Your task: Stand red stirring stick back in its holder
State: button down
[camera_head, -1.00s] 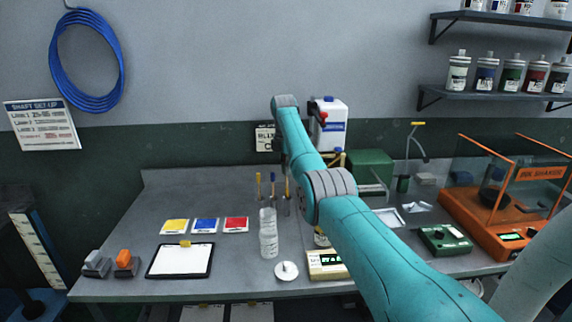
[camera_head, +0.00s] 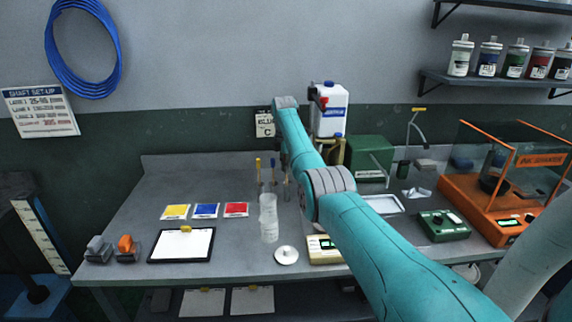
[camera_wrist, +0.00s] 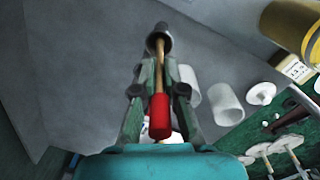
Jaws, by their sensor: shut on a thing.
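My gripper (camera_wrist: 159,92) is shut on the red stirring stick (camera_wrist: 159,118), with its red handle between the fingers in the wrist view. The stick's thin wooden shaft points away from the gripper. Its far end meets a small grey cylinder (camera_wrist: 158,41), which looks like a holder; I cannot tell whether the tip is inside it or only in front of it. In the head view my arm covers the gripper and the red stick. A yellow-topped stick (camera_head: 258,165) and a blue-topped stick (camera_head: 273,165) stand upright at the back of the bench.
Ink cards and a clipboard (camera_head: 182,245) lie left. The bench's back left is clear.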

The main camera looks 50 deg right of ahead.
jog(key=shift+f, duration=0.1)
jog(key=c, duration=1.2)
grip_release()
jog(key=r, duration=0.8)
jog(key=a+r, duration=0.1)
jog(key=r, duration=0.3)
jog(key=shift+s, duration=0.1)
jog(key=shift+f, duration=0.1)
